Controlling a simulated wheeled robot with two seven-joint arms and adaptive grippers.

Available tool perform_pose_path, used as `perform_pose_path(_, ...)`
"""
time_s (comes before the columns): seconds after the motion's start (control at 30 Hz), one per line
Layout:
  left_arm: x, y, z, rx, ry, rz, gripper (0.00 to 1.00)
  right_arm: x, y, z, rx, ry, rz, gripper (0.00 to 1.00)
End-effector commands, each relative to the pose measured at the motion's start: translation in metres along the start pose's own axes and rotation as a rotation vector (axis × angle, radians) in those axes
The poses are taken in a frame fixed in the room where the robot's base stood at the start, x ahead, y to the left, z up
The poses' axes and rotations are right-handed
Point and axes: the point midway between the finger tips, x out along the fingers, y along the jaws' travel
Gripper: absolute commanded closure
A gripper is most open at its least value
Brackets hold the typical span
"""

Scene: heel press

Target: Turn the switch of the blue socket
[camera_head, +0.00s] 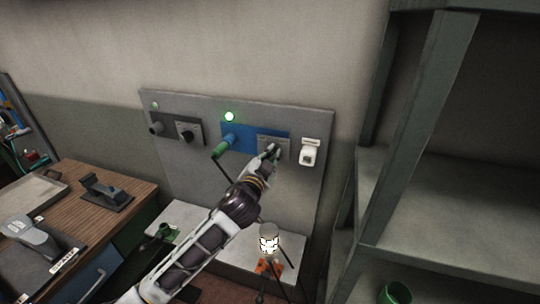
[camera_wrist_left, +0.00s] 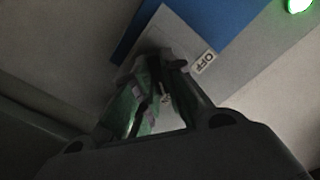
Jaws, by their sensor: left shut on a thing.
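The blue socket panel (camera_head: 238,139) is on the grey wall board, with a green plug (camera_head: 222,148) in its left part. Its switch plate (camera_head: 283,146) is grey and sits at the panel's right end. My left gripper (camera_head: 272,152) is at this plate, shut on the switch knob. The fingers hide most of the knob, so its angle is unclear. In the left wrist view the gripper (camera_wrist_left: 158,92) lies against the plate (camera_wrist_left: 178,38), beside an OFF label (camera_wrist_left: 204,62). The blue panel (camera_wrist_left: 210,22) shows behind. My right gripper is not in view.
A green lamp (camera_head: 229,116) is lit above the blue panel. A black socket and switch (camera_head: 188,133) are to the left, a white fixture (camera_head: 309,152) to the right. A wooden workbench (camera_head: 75,215) stands left, grey shelving (camera_head: 440,200) right.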

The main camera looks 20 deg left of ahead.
Motion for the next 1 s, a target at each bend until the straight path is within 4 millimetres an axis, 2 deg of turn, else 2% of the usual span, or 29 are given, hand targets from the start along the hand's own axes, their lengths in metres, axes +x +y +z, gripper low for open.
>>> perform_pose_path(0.27, 0.0, 0.0001, -0.0001, 0.003, 0.001, 0.0, 1.0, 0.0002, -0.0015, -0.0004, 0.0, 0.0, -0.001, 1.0)
perform_pose_path(0.3, 0.0, 0.0001, -0.0001, 0.003, 0.001, 0.0, 0.83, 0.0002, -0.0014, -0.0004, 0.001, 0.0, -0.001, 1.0)
perform_pose_path(0.43, 0.0, 0.0001, -0.0001, 0.002, 0.001, 0.0, 0.67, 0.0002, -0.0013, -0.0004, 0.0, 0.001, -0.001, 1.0)
perform_pose_path(0.77, -0.0002, 0.0001, 0.0, 0.001, 0.001, 0.0, 0.67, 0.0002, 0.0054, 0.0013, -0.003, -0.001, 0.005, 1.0)
perform_pose_path(1.0, -0.0062, 0.0006, 0.0007, 0.001, 0.0, 0.0, 0.67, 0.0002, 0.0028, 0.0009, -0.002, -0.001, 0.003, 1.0)
